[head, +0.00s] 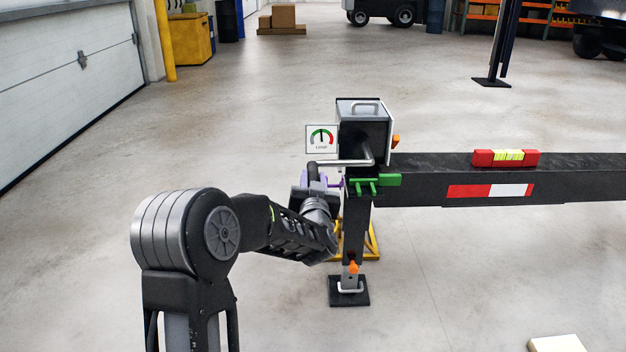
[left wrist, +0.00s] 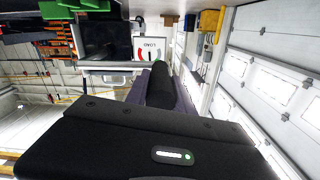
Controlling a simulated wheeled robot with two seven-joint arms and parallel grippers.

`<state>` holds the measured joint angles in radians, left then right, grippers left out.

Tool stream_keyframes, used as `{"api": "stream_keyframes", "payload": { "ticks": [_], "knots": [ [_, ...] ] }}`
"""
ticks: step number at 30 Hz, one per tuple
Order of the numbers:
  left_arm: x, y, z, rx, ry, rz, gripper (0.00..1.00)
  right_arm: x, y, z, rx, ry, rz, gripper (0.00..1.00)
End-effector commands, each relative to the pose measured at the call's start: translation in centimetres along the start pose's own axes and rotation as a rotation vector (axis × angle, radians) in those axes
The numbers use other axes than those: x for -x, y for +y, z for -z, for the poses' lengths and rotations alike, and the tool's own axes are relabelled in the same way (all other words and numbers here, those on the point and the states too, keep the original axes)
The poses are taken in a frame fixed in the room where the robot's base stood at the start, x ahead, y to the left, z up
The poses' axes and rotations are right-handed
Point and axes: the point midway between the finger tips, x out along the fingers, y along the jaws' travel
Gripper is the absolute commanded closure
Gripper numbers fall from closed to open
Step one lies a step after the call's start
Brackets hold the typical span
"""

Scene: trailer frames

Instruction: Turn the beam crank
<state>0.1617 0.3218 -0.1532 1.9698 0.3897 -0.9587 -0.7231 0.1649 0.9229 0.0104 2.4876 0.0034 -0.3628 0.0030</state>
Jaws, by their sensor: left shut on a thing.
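The beam crank (head: 343,162) is a bent metal rod on the dark box at the left end of the black beam (head: 425,165). Its dark handle (head: 313,172) hangs at the rod's left end. My left gripper (head: 318,182) is shut on this handle, partly hidden behind its own wrist. In the left wrist view, the dark round handle (left wrist: 160,85) lies between the purple fingers. A load gauge sign (head: 321,139) stands behind the crank, its needle near upright. My right gripper is not in view.
A red and yellow level (head: 505,158) lies on the beam. A green piece (head: 376,181) sits just right of the gripper. The leg under the beam stands on a black foot plate (head: 348,291). A pale block (head: 557,343) is at bottom right. The floor at left is clear.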

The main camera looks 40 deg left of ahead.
Motion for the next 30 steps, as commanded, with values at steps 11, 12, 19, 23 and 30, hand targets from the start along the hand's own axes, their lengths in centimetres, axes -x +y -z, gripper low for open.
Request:
{"api": "stream_keyframes", "payload": {
  "ticks": [11,12,19,23,30],
  "knots": [
    [0.0,-0.1,1.0,-0.038,0.000,-0.002,1.00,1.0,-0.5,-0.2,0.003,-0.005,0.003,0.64],
    [0.0,-0.1,1.2,-0.052,0.000,-0.002,1.00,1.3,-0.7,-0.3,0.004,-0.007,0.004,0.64],
    [0.0,-0.3,3.6,-0.174,0.001,-0.002,1.00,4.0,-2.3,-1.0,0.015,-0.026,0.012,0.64],
    [0.0,-0.3,5.4,-0.271,0.001,-0.002,1.00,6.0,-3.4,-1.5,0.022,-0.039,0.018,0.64],
    [0.0,0.4,8.7,-0.476,0.003,-0.003,1.00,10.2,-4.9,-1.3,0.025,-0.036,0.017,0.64]
  ]
}}
